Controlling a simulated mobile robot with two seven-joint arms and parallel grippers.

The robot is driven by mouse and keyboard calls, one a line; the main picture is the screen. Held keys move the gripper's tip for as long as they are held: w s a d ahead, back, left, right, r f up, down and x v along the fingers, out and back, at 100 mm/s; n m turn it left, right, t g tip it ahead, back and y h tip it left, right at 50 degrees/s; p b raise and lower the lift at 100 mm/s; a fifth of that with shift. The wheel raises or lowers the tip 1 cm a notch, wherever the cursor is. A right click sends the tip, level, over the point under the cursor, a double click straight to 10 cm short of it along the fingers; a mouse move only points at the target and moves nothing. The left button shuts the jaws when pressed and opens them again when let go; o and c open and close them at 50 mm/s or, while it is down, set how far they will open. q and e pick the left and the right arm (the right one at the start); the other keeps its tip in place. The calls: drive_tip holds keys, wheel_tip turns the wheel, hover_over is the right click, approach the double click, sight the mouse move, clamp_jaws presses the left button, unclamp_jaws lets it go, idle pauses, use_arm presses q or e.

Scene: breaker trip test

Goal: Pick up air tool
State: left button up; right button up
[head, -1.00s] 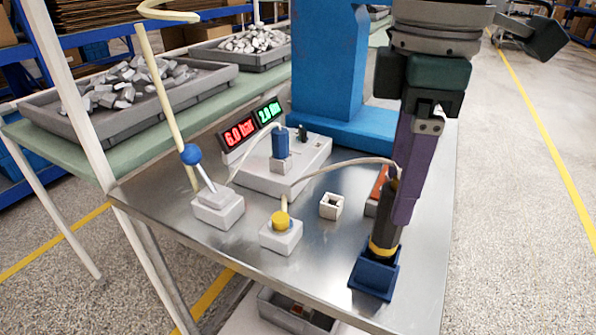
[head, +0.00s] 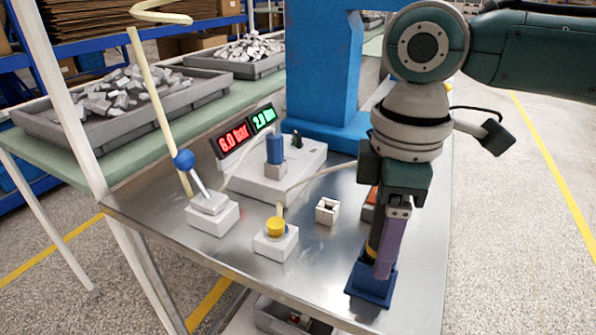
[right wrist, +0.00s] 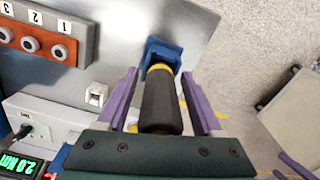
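The air tool is a black cylinder with a yellow ring (right wrist: 162,105), standing in a blue square holder (head: 371,284) at the table's front right corner. In the head view most of the tool (head: 370,252) is hidden behind my right gripper (head: 383,255). In the right wrist view, the purple fingers of my right gripper (right wrist: 159,78) stand on either side of the tool, with narrow gaps between them and its body. The gripper is open around the tool. The holder (right wrist: 163,52) shows beyond the fingertips. My left gripper is not in view.
Left of the tool stand a small white socket block (head: 327,211), a yellow-button box (head: 276,238) and a blue-ball lever box (head: 210,214). Behind are red and green displays (head: 234,139) and a blue column (head: 322,70). An orange panel (right wrist: 42,38) lies near the tool.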

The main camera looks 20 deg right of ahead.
clamp_jaws()
idle(0.3)
drive_tip(key=shift+r, duration=0.15)
